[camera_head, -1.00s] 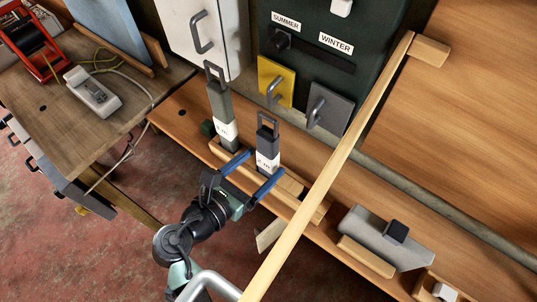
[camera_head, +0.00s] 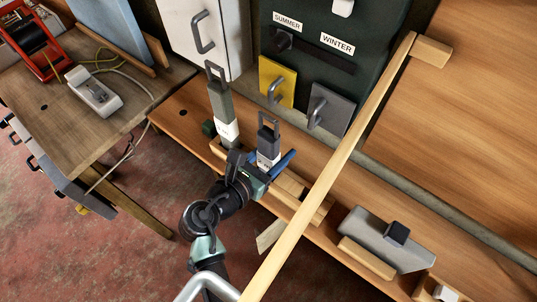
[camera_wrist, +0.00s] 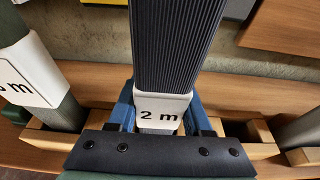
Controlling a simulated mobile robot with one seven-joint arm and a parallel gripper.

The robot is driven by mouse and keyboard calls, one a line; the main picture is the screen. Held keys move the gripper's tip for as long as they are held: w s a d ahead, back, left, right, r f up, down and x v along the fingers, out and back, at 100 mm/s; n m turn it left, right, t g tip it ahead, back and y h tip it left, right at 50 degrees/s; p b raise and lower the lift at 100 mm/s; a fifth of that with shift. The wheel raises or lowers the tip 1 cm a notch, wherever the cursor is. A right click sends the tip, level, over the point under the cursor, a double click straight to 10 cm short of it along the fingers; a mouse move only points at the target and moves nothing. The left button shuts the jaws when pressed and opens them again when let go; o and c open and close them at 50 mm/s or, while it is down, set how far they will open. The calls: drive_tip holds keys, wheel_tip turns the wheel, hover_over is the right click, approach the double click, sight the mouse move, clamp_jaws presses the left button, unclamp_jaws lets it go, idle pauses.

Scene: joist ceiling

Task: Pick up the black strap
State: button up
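The black strap (camera_head: 267,136) stands upright with a dark loop at its top and a white label band. In the wrist view the black strap (camera_wrist: 172,45) is ribbed, and its band reads "2 m". My gripper (camera_head: 265,158) is at the strap's lower part, at the height of the band. In the wrist view its blue fingers (camera_wrist: 160,112) stand on either side of the band, close to it. The fingers look open around the strap; contact is hard to make out. The strap's foot is hidden behind my gripper.
A grey-green strap (camera_head: 221,105) with a white band stands just left. A long pale wooden bar (camera_head: 340,160) slants past on the right. A dark cabinet with yellow (camera_head: 276,80) and grey (camera_head: 328,108) handled blocks stands behind. A grey block (camera_head: 375,232) sits lower right.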

clamp_jaws()
wheel_tip(320, 180, up, 18)
drive_tip(key=p, duration=0.4)
idle(0.3)
